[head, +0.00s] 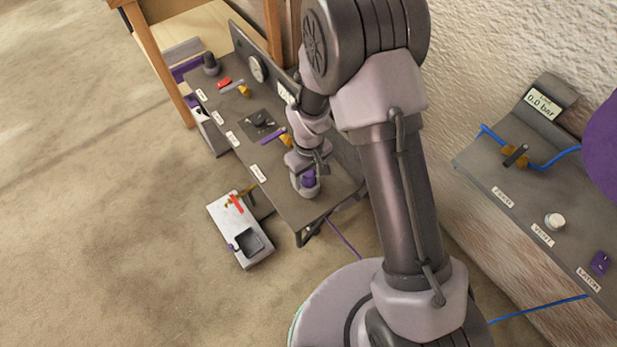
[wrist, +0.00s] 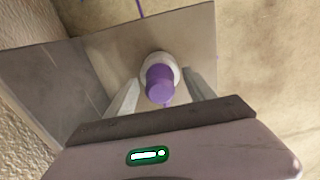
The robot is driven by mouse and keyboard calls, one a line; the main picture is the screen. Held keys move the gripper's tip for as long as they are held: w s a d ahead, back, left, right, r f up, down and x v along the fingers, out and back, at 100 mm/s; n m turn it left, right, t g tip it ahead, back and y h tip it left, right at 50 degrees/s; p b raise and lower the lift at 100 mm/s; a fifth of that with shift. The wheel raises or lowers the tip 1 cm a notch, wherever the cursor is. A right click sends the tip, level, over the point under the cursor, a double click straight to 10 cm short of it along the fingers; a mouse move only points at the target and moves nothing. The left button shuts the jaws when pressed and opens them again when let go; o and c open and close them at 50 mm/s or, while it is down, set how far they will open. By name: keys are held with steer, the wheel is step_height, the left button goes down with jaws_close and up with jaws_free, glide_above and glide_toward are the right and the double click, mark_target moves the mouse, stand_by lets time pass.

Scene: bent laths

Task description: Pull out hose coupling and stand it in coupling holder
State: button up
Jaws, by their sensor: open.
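The hose coupling is a purple cylinder (wrist: 160,84) standing in a pale round collar (wrist: 159,60) on the grey bench plate in the wrist view. My gripper (wrist: 162,76) is open, with one finger on each side of the coupling. I cannot tell whether either finger touches it. In the head view my gripper (head: 306,186) is low over the near end of the bench, with a purple part (head: 309,178) showing at it. I cannot tell for sure which thing is the coupling holder; a dark upright cylinder (head: 210,64) stands at the bench's far end.
The labelled grey bench (head: 215,105) carries valves, a red part and a gauge (head: 257,68). A pale box (head: 255,256) with a dark recess sits on the floor beside it. A second panel (head: 505,200) with a 0.0 bar display stands right. Open floor lies left.

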mark_target(309, 172)
stand_by(0.9)
jaws_close()
steer(key=shift+r, duration=0.15)
steer(key=shift+r+p, duration=2.15)
steer(key=shift+r, duration=0.75)
